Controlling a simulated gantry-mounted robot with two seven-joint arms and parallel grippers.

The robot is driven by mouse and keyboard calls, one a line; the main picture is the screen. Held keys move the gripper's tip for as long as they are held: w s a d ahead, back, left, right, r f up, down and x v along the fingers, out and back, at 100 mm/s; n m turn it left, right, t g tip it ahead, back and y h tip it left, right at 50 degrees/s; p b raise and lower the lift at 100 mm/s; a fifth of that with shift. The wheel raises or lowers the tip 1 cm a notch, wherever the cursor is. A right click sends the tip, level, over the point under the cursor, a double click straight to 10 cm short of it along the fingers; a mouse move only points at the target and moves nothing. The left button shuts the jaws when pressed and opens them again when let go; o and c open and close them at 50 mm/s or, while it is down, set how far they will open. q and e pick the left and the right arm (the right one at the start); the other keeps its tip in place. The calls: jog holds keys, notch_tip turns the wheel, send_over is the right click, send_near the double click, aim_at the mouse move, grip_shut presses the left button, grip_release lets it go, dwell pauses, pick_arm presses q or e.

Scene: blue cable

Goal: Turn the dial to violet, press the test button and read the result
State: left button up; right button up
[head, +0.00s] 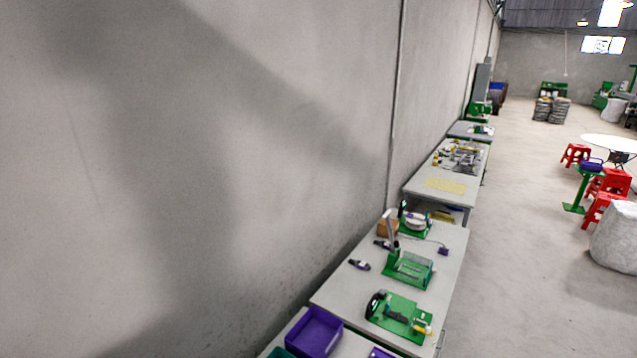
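I can make out no dial, test button or result display for certain; the devices on the near benches are small and far off. A green fixture (402,316) with a black part and a yellow-orange part lies on the grey bench (340,292). Behind it stands another green fixture (410,270) with a clear or grey part on top. A small purple plug-like piece (443,252) lies near the bench's right side, with a thin dark cable leading from it. Neither of my grippers is in view.
A plain grey wall fills the left. A purple bin (315,333) sits at the bottom. More benches (440,190) line the wall behind. Red stools (576,154), a white round table (612,144) and a white sack (615,238) stand right. The floor between is clear.

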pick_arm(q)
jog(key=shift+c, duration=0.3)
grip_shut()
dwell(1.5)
